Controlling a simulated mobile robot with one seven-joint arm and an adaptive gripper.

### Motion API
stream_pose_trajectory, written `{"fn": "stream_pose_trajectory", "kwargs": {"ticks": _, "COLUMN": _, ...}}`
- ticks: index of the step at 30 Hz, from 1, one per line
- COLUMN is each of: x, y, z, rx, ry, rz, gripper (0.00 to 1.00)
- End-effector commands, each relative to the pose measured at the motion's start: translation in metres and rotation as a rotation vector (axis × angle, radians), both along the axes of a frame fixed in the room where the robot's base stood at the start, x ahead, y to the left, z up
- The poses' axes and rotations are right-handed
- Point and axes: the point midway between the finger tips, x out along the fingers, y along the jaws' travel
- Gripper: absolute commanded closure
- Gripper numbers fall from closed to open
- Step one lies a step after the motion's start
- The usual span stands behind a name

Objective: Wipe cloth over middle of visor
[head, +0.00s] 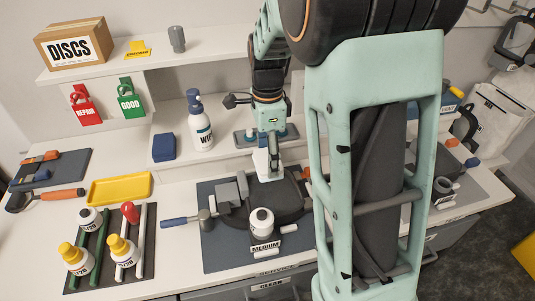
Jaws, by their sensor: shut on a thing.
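My gripper (268,168) points down over the dark mat at the centre, above the far part of a dark, rounded piece. It is shut on a small pale thing, which looks like the cloth; the fingers hide much of it. The dark rounded piece (287,208) lies on the grey-blue mat (222,250) and appears to be the visor, but its outline is partly hidden by my gripper and arm. I cannot tell whether the cloth touches it.
A white canister (262,222) stands by the MEDIUM label (265,248), with a blue-handled tool (185,220) at left. A spray bottle (199,125) and blue block (163,147) stand behind. A yellow tray (120,188) and several bottles are at left.

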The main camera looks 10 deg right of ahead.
Motion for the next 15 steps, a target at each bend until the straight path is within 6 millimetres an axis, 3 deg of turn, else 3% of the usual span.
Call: {"fn": "stream_pose_trajectory", "kwargs": {"ticks": 15, "x": -0.0001, "y": 0.0000, "z": -0.0090, "rx": 0.000, "ry": 0.000, "rz": 0.000, "gripper": 0.47}}
